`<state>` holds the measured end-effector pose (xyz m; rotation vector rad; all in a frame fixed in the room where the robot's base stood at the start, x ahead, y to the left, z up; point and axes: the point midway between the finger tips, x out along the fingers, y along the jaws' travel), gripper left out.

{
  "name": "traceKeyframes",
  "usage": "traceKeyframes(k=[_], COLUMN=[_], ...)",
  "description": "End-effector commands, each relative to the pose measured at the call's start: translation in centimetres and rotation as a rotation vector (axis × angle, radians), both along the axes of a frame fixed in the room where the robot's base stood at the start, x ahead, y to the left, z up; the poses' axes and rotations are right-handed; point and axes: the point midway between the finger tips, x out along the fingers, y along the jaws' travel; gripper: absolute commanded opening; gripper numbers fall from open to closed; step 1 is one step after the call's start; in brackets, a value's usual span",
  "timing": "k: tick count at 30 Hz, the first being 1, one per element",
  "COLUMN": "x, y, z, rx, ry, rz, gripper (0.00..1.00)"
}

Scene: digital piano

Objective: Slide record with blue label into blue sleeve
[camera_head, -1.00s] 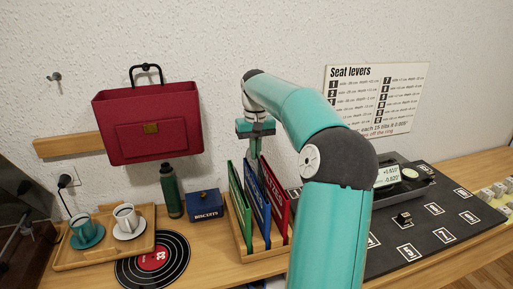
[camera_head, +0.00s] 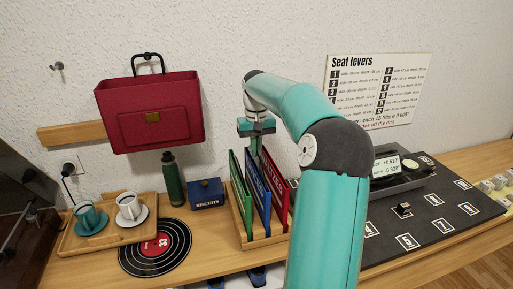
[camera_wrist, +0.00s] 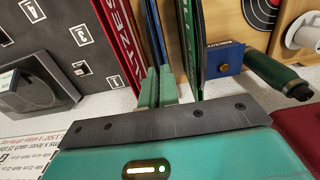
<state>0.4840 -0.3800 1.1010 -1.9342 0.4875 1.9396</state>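The blue sleeve (camera_head: 257,193) stands upright in a wooden rack (camera_head: 270,242), between a green sleeve (camera_head: 241,190) and a red sleeve (camera_head: 272,180). In the wrist view the blue sleeve (camera_wrist: 154,30) shows as a narrow edge between the red sleeve (camera_wrist: 122,40) and the green sleeve (camera_wrist: 188,35). My gripper (camera_head: 256,145) is above the rear of the rack, pointing down. I cannot make out a record with a blue label.
A record with a red label (camera_head: 160,246) lies on the table beside a wooden tray (camera_head: 80,243) with two cups. A blue biscuit box (camera_head: 207,194) and green bottle (camera_head: 172,180) stand left of the rack. A black numbered board (camera_head: 430,225) lies to the right.

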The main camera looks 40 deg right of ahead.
Motion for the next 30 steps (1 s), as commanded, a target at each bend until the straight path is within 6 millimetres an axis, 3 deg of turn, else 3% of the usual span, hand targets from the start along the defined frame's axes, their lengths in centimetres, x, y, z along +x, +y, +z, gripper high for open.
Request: traceKeyframes(k=[2,6,7,17,30], x=[0.1,0.1,0.0,0.0,0.0], y=[0.0,0.0,0.0,0.0,0.0], z=[0.0,0.0,0.0,0.3,3.0], rx=[0.0,0.0,0.0,0.0,0.0], ry=[0.0,0.0,0.0,-0.001,-0.001], rz=[0.0,0.0,0.0,0.0,0.0], gripper=[0.0,0.27,0.28,0.28,0.28])
